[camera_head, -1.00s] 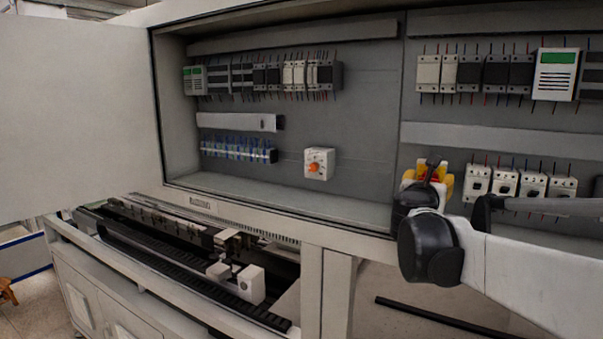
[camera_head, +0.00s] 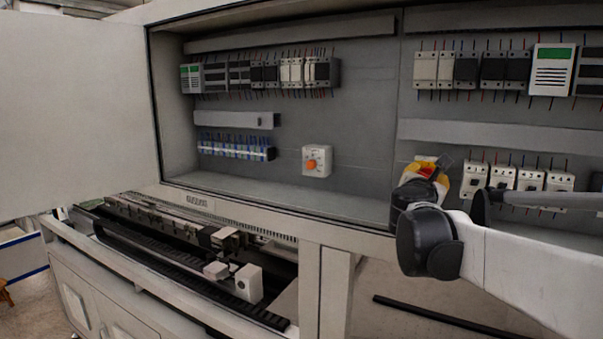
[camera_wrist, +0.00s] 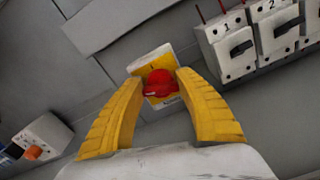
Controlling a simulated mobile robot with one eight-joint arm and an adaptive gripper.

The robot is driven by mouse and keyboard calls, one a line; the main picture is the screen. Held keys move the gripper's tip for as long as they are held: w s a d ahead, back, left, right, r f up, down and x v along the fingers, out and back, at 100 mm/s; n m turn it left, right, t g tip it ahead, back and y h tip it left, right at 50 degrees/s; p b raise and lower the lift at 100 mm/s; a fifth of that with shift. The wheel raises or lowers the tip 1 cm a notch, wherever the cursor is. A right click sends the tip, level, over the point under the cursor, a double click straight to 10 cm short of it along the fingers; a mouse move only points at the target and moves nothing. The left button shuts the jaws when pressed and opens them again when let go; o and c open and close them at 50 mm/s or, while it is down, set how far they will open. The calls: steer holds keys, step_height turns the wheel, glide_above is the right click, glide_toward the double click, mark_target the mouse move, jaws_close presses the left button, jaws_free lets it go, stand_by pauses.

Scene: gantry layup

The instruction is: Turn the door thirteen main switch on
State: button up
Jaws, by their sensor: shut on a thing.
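A red rotary switch knob (camera_wrist: 158,84) sits on a yellow and pale plate (camera_wrist: 150,63) on the grey cabinet back panel. My gripper (camera_wrist: 163,92) has its two yellow fingers closed on the knob, one on each side. The knob's grip bar lies roughly level across the wrist picture, while the plate looks tilted. In the head view my gripper (camera_head: 428,172) is at the panel, left of a row of breakers, and its own wrist hides most of the switch. Any door number or on/off marking is too small to read.
White breakers (camera_head: 517,180) stand close right of my gripper; numbers 1 and 2 show in the wrist view. A white box with an orange knob (camera_head: 312,164) is further left. A grey duct (camera_head: 480,135) runs above. The open cabinet door (camera_head: 75,105) stands at left.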

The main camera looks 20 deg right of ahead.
steer(key=m+b, duration=0.1)
steer(key=m, duration=0.6)
steer(key=shift+d+b, duration=0.1)
steer(key=shift+b, duration=0.25)
steer(key=m, duration=0.3)
steer(key=shift+s+f+m+b, duration=0.1)
steer(key=shift+m+b, duration=0.25)
steer(key=shift+m, duration=0.05)
steer(key=shift+m+b, duration=0.3)
steer(key=shift+m, duration=1.4)
steer(key=o, duration=1.2)
steer(key=shift+f, duration=0.1)
